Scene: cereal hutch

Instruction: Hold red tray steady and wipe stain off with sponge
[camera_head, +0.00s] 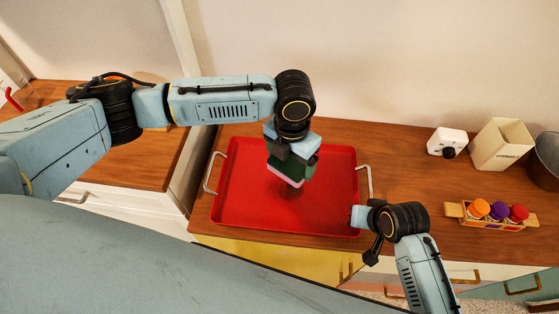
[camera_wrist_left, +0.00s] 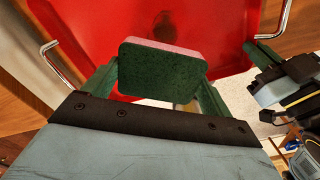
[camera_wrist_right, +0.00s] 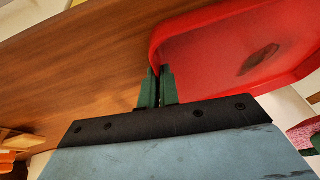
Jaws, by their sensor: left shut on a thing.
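The red tray (camera_head: 235,205) lies on the wooden counter, with a metal handle at each side. A dark stain (camera_wrist_right: 258,60) marks its floor; it also shows in the left wrist view (camera_wrist_left: 166,24). My left gripper (camera_head: 290,158) is shut on the sponge (camera_wrist_left: 160,70), green with a pale pinkish layer. The sponge is over the middle of the tray, close to the stain; I cannot tell whether it touches the floor. My right gripper (camera_wrist_right: 158,88) is at the tray's right edge near the front corner, its fingers nearly together around the rim.
A rack of colored-lid jars (camera_head: 497,213) stands on the counter at right. Behind it are a white device (camera_head: 447,142), a cream container (camera_head: 500,145) and a dark pot at the edge. The counter between tray and rack is clear.

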